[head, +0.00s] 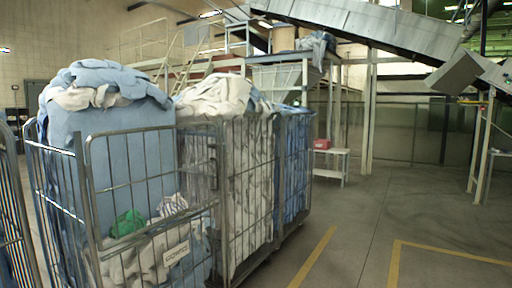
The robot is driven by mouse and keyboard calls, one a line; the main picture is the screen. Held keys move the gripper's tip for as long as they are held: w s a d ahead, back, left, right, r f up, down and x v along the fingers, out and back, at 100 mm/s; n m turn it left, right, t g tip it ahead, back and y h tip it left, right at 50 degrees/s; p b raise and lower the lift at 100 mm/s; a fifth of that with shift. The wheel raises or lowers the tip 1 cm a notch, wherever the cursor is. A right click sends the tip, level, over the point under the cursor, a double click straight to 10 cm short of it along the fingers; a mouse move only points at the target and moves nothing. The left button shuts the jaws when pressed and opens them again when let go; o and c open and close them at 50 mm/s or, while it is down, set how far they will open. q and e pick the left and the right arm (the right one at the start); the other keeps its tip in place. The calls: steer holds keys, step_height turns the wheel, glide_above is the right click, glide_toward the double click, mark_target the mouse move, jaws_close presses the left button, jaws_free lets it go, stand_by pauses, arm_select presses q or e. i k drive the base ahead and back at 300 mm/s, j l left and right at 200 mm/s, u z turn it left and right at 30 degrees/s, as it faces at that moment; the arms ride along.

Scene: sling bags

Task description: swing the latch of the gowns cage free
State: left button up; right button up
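The nearest wire cage (88,180) stands at the left, filled with blue and whitish cloth. The cage has a grey metal frame with a front panel of upright bars. I cannot make out a latch clearly at this size. Neither of my grippers is in view.
Two more cages, one with whitish cloth (250,185) and one with blue cloth (293,170), stand in a row behind. Another cage (12,225) cuts in at the left edge. A low bench (330,163) stands farther back. The floor (420,220) at right, with yellow lines, is clear.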

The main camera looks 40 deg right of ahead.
mark_target(215, 146)
steer(key=z, duration=1.2)
steer(key=i+l, duration=0.3)
steer(key=i, duration=0.15)
steer(key=i+l, duration=0.6)
steer(key=i, duration=0.25)
